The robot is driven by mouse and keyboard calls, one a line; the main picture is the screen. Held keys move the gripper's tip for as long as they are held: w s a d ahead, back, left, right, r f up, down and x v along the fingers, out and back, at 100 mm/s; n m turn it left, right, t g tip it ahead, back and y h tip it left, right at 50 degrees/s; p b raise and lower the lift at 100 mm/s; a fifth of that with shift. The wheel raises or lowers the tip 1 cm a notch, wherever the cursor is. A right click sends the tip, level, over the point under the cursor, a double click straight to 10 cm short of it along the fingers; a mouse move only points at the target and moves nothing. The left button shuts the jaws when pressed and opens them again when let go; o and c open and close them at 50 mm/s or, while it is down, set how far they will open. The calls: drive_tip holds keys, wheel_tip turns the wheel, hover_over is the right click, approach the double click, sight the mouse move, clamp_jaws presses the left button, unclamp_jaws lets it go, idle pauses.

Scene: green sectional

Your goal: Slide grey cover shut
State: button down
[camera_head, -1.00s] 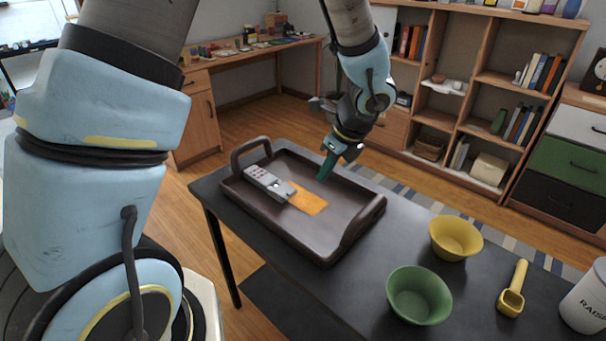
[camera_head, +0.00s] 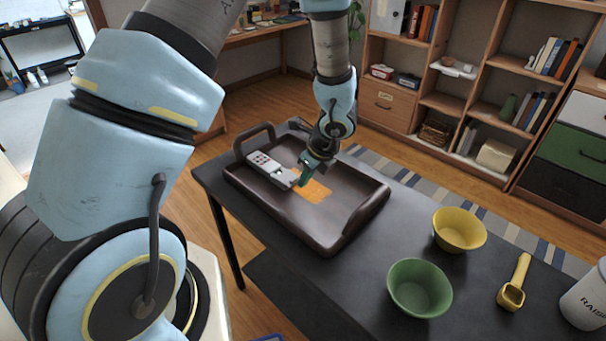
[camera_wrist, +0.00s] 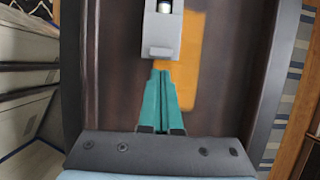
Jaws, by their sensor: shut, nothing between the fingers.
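A grey remote (camera_head: 264,165) lies in a dark brown tray (camera_head: 345,222), its near end partly over an orange patch. The grey cover (camera_head: 284,178) is at the remote's near right end. In the wrist view the grey cover (camera_wrist: 160,38) is at the end toward my gripper, and a pale battery-like piece shows in an opening just beyond it. My gripper (camera_head: 300,182) has teal fingers, shut and empty, low at the cover's end. In the wrist view my gripper (camera_wrist: 161,74) is in line with the cover, its tips close below the cover's edge; I cannot tell if they touch.
The orange patch (camera_head: 314,191) lies flat in the tray. The tray has raised walls and a handle (camera_head: 254,138) at the left end. A green bowl (camera_head: 420,288), a yellow bowl (camera_head: 459,229) and a yellow scoop (camera_head: 513,290) stand on the dark table to the right.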

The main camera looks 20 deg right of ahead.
sight(295, 178)
drive_tip(key=shift+w+a, duration=0.2)
drive_tip(key=shift+w, duration=0.1)
drive_tip(key=shift+w+a, duration=0.35)
drive_tip(key=shift+w, duration=0.3)
drive_tip(key=shift+w+a, duration=0.35)
drive_tip(key=shift+w, duration=0.3)
